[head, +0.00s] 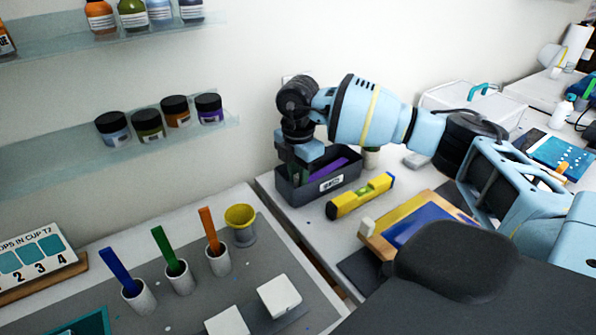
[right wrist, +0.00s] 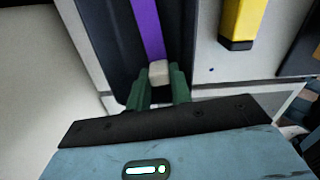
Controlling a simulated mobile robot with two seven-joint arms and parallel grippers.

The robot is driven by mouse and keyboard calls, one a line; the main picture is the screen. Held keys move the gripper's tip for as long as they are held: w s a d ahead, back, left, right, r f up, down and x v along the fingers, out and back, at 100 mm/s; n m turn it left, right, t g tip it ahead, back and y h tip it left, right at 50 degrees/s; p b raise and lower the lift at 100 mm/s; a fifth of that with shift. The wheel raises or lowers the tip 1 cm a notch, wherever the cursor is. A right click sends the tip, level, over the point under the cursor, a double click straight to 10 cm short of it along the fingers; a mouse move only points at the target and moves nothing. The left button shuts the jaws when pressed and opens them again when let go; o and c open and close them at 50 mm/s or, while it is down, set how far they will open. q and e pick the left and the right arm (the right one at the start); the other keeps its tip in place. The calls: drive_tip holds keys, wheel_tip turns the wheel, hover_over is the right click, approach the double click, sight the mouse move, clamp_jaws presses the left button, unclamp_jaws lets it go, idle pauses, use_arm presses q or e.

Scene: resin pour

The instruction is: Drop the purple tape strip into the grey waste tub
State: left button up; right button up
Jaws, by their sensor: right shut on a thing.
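The purple tape strip (head: 328,170) shows inside the outline of the grey waste tub (head: 296,193), which has a white label on its front. My right gripper (head: 302,170) points down over the tub's left end. In the right wrist view, its green fingers (right wrist: 159,88) are shut on the pale block-like end (right wrist: 159,70) of the strip (right wrist: 149,28). The strip stretches away from the fingers over the tub's dark inside (right wrist: 112,45). I cannot tell whether the strip touches the tub floor. My left gripper is not in view.
A yellow level (head: 361,196) lies just in front of the tub. A wooden board with a blue sheet (head: 425,226) lies to its right. Cups with coloured sticks (head: 178,277) and a yellow cup (head: 241,222) stand on the left table. Shelves with jars (head: 150,125) hang at upper left.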

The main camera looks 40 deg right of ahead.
drive_tip(key=o, duration=0.9)
drive_tip(key=shift+o, duration=0.3)
drive_tip(key=shift+o, duration=1.2)
drive_tip(key=shift+f, duration=0.1)
drive_tip(key=shift+c, duration=0.5)
